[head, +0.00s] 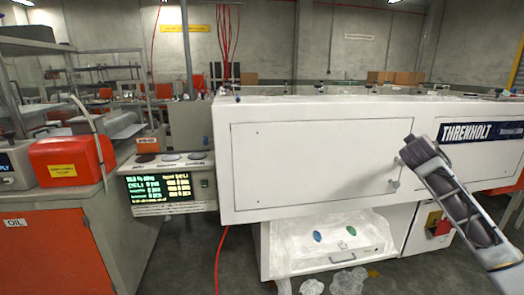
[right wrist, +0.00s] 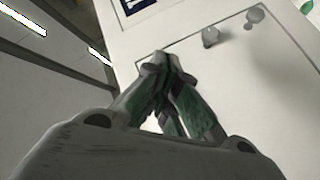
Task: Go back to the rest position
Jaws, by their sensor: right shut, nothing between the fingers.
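My right arm (head: 460,200) comes in from the right in the head view and reaches up in front of a large white machine. Its far end is close to the machine's front panel, beside two small knobs. In the right wrist view my right gripper (right wrist: 157,62) has its green-and-grey fingers together, with nothing between them. The two knobs (right wrist: 210,37) on the white panel show beyond the fingertips, apart from them. My left gripper is in neither view.
The white machine (head: 310,165) bears a dark THRENHOLT label (head: 480,132). Below it is an open drawer (head: 345,240) lined with clear film. A display box (head: 165,187) stands left of it, and a red unit (head: 72,160) sits on the left bench. Grey floor shows between.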

